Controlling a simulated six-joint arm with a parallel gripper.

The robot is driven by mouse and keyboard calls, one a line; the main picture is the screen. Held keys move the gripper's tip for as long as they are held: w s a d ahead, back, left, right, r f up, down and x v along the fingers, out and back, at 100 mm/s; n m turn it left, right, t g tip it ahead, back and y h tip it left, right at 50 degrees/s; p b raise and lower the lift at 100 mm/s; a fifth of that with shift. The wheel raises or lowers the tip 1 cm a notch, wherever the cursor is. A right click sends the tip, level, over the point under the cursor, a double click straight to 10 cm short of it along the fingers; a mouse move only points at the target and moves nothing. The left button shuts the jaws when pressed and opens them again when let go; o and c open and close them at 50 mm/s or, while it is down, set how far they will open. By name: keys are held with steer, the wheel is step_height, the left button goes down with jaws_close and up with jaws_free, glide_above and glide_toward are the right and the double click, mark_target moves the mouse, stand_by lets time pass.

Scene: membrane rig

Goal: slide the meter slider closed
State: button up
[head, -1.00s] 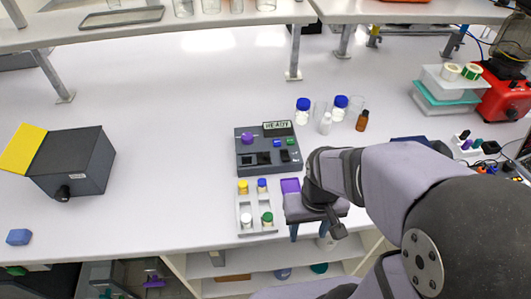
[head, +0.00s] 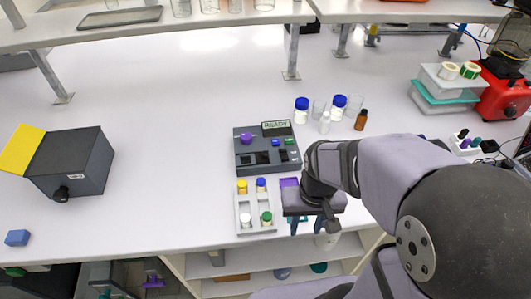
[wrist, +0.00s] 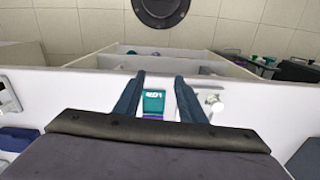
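The meter (head: 240,148) is a dark grey box on the bench, left of and beyond my gripper. It has a READY display (head: 276,128), a purple knob (head: 246,136), and small blue and green buttons. Dark pieces lie along its near part; I cannot tell which one is the slider or how far it is slid. My gripper (head: 305,229) is near the bench's front edge, apart from the meter. In the wrist view its two fingers (wrist: 158,98) stand apart, with a teal labelled item (wrist: 153,103) seen between them. I cannot see anything gripped.
A pale rack (head: 243,228) with several capped vials stands just left of my gripper. A purple patch (head: 289,182) shows beside it. Bottles (head: 325,122) stand beyond, right of the meter. A dark box with a yellow panel (head: 72,160) is far left.

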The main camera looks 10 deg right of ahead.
steer(key=w+a+r+m+t+y+b, duration=0.1)
steer(key=w+a+m+y+b, duration=0.1)
steer(key=w+m, duration=1.05)
steer(key=m+t+y, duration=0.1)
steer(key=m+y, duration=0.1)
steer(key=m, duration=0.8)
glide_toward(266, 153)
steer(key=shift+p+x, duration=0.65)
steer(key=shift+x, duration=3.25)
steer(key=shift+c, duration=0.2)
